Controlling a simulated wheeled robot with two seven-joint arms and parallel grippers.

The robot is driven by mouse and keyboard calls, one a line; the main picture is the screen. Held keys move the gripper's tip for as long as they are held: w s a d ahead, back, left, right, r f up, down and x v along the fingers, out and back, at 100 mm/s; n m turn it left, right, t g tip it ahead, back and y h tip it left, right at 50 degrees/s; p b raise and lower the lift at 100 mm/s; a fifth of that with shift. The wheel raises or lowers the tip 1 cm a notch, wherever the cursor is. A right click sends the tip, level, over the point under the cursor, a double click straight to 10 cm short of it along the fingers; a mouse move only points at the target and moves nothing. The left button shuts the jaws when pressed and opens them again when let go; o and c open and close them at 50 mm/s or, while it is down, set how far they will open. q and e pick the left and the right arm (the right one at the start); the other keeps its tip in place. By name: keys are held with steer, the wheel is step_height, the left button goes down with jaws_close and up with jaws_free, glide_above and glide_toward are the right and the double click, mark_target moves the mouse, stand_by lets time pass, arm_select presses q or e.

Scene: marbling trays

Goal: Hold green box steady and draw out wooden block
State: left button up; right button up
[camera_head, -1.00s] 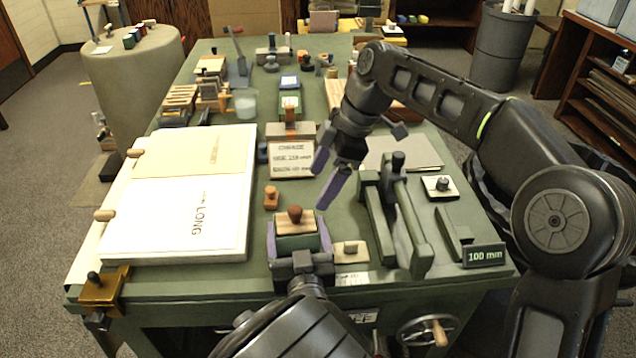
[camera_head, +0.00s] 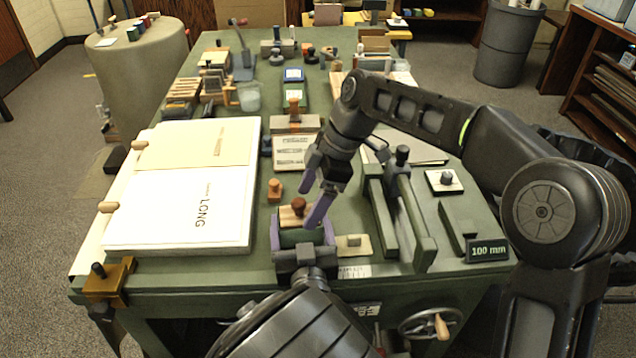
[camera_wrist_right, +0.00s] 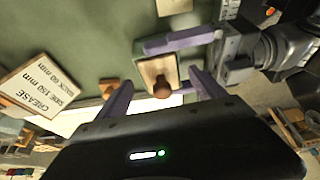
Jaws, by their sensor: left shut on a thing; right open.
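The green box (camera_head: 302,238) stands near the table's front edge, between the purple fingers of my left gripper (camera_head: 303,232), which is shut on it. The wooden block (camera_head: 288,217) sits in the top of the box, with a round brown knob (camera_head: 299,204) on it. The block and knob (camera_wrist_right: 162,88) also show in the right wrist view. My right gripper (camera_head: 310,192) is open and empty, tilted above the block. In the right wrist view its fingers (camera_wrist_right: 160,80) appear on either side of the knob, apart from it.
A small wooden peg (camera_head: 275,189) stands just behind the box. A small plate with a knob (camera_head: 352,243) lies to its right, and a green rail fixture (camera_head: 397,205) stands beyond that. A large white board (camera_head: 180,215) lies to the left.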

mark_target(303, 212)
steer(key=x, duration=0.6)
steer(key=shift+f, duration=0.1)
steer(key=shift+c, duration=0.2)
steer(key=c, duration=1.3)
steer(key=o, duration=1.3)
steer(key=shift+o, duration=0.2)
steer(key=v, duration=1.2)
